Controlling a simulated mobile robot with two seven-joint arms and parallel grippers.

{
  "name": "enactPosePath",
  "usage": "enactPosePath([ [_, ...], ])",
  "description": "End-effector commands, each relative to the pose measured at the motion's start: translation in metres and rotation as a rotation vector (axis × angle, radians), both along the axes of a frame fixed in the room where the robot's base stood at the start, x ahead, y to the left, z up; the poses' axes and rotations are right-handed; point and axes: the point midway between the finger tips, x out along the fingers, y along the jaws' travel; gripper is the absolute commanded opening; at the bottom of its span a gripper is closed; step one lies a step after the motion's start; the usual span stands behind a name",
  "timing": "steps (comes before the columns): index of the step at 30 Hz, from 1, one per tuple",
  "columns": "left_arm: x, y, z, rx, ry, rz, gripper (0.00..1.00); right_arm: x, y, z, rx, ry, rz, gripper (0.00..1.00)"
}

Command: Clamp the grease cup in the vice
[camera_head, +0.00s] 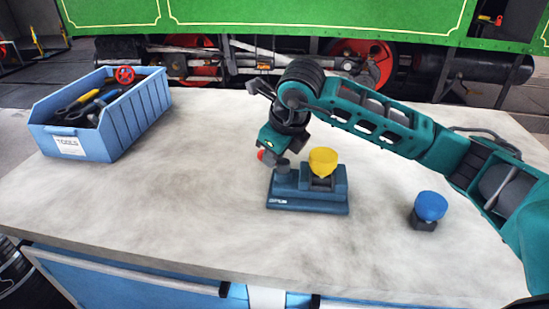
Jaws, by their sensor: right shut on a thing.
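The blue-grey vice (308,200) stands on the bench, near the middle of the picture. A yellow-topped cup (323,160) sits upright at the vice's jaws; I cannot tell how tightly it is held. A second cup with a blue top (430,206) and a dark square base stands on the bench to the right. My right gripper (269,155) is at the left end of the vice, shut on what looks like its red-tipped handle (261,155). The gripper hides most of the handle. My left gripper is out of view.
A blue tool box (95,140) with tools and a red handwheel stands at the back left of the pale bench (180,220). The bench's left and front areas are clear. My right arm spans the right side. A green steam tram (270,15) stands behind.

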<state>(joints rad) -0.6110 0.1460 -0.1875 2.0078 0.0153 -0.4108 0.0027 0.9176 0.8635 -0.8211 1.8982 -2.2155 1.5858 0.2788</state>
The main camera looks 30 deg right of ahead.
Motion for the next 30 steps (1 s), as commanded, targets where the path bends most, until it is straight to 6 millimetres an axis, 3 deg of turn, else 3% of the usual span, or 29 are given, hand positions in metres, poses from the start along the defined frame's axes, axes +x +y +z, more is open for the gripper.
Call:
enactPosePath([
  [12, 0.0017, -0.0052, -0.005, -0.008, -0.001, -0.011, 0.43, 0.004, -0.0025, -0.0001, 0.007, -0.004, -0.265, 0.0],
  [30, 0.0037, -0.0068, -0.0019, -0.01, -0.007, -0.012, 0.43, 0.0052, -0.0049, 0.0012, 0.008, -0.006, -0.345, 0.0],
])
